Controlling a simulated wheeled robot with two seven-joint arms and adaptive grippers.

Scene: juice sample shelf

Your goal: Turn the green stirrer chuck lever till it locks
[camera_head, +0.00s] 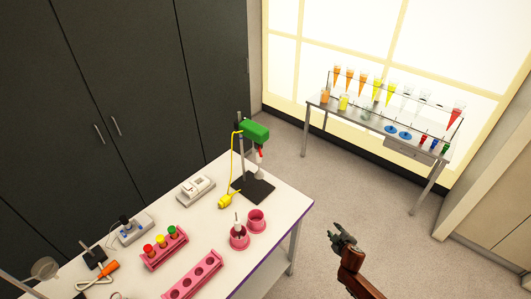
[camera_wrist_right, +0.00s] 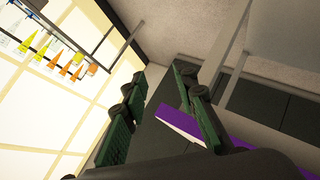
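The green stirrer (camera_head: 255,131) is mounted high on a stand with a black base (camera_head: 252,189), at the far right corner of the white bench. A small red part (camera_head: 260,153) shows below its head, with a pale shaft piece under it; I cannot tell whether this is the chuck lever or how it is turned. My right gripper (camera_head: 343,238) is over the floor to the right of the bench, well apart from the stirrer. In the right wrist view its two green-padded fingers (camera_wrist_right: 165,105) are spread with nothing between them. My left gripper is not in view.
The white bench (camera_head: 222,257) with a purple edge carries pink racks (camera_head: 164,249), pink cups (camera_head: 239,238) and a yellow plug (camera_head: 226,201) on a cord near the stand. A metal table (camera_head: 375,117) with coloured cones stands by the window. Floor between is clear.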

